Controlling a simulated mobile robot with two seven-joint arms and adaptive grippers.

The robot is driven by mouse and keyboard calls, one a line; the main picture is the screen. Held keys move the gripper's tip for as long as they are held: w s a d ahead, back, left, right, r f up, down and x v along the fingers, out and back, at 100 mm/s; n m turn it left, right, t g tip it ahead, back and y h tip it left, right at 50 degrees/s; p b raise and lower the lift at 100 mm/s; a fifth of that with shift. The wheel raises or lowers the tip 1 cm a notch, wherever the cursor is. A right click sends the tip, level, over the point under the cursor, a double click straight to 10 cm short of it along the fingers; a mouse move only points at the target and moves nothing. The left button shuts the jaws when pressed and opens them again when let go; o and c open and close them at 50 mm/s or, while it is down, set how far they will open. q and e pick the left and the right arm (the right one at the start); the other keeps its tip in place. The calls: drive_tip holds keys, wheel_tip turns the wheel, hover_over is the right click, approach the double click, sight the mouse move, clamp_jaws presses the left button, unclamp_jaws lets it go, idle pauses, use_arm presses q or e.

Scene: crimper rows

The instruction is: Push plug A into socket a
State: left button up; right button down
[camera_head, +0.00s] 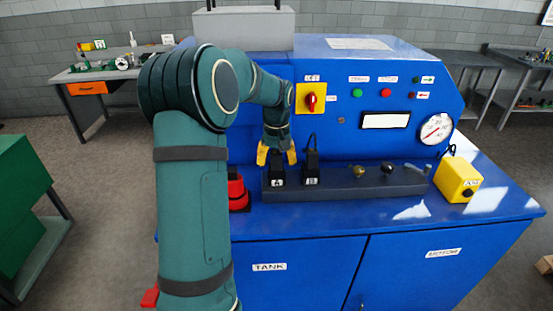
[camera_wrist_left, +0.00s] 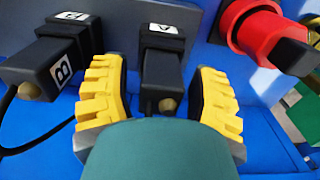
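Plug A (camera_head: 278,172) is a black plug with a white A label, standing at the left end of the dark grey strip on the blue bench. My left gripper (camera_head: 277,158) is above it, pointing down, with its yellow fingers either side. In the left wrist view, plug A (camera_wrist_left: 162,72) is between the two fingers, with a narrow gap visible on each side. The left gripper is open around it. Socket a is hidden at the plug's base; I cannot tell how deep the plug sits. My right gripper is not in view.
Plug B (camera_head: 311,170) stands close to the right of plug A, with a black cable. A red-and-black connector (camera_head: 237,192) is close on the left. The dark grey strip (camera_head: 345,190) also carries several knobs. A yellow box (camera_head: 458,178) is at the right.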

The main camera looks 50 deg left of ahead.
sight(276, 152)
use_arm(q)
wheel_tip(276, 152, up, 12)
drive_tip(key=shift+r, duration=0.1)
idle(0.7)
idle(0.5)
